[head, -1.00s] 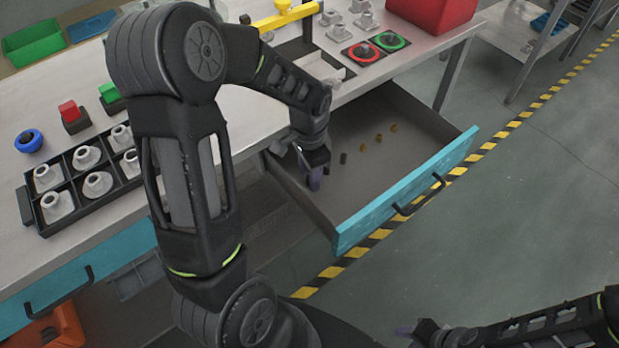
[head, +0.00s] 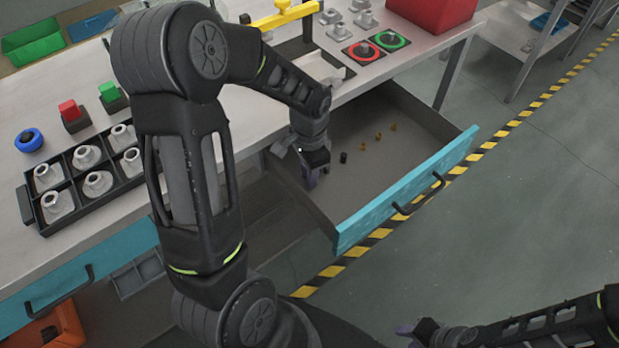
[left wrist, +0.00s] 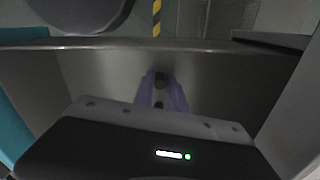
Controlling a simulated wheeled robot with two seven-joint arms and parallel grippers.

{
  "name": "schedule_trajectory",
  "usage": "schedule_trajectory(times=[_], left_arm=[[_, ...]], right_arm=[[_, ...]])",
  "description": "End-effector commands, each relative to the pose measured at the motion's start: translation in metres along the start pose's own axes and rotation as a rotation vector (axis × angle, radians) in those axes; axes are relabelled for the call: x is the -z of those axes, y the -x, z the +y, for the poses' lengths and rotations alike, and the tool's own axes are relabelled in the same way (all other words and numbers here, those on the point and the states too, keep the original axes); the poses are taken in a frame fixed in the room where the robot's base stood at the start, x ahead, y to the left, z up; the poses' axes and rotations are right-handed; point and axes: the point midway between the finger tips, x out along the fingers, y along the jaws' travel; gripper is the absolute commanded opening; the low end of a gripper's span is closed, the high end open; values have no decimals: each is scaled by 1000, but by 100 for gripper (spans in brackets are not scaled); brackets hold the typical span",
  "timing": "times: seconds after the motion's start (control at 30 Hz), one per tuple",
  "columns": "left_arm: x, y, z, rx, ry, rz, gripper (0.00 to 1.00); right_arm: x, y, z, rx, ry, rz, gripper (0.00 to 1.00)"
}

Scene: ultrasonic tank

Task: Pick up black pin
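My left gripper (head: 311,178) reaches down into the open drawer, near its left wall. Its two purple fingers (left wrist: 161,90) show in the left wrist view with a narrow gap between them. A dark pin (left wrist: 160,80) shows between the fingertips, and another small dark shape (left wrist: 158,104) lies nearer the palm. I cannot tell whether the fingers touch the pin. One black pin (head: 343,157) stands on the drawer floor just right of the gripper in the head view. My right gripper (head: 418,332) is at the bottom edge, away from the drawer; its opening is unclear.
Several brass pins, one of them here (head: 378,136), stand in a row in the drawer (head: 392,172). The drawer's teal front (head: 405,195) and side walls surround the gripper. A black tray (head: 82,178) with white parts stands on the table. The drawer's right part is clear.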

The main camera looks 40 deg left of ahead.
Motion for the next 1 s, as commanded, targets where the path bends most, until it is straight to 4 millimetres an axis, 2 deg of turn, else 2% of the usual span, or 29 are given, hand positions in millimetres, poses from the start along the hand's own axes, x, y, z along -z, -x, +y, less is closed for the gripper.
schedule_trajectory(times=[0.2,0.73,0.87,1.0], left_arm=[[0,0,0,0,0,0,0],[0,1,0,0,0,0,0],[1,10,-1,2,0,3,0],[1,32,-1,4,2,5,0]], right_arm=[[0,0,0,0,0,0,36],[0,0,0,0,0,0,36],[0,0,0,0,0,0,36],[0,-1,0,0,0,0,36]])
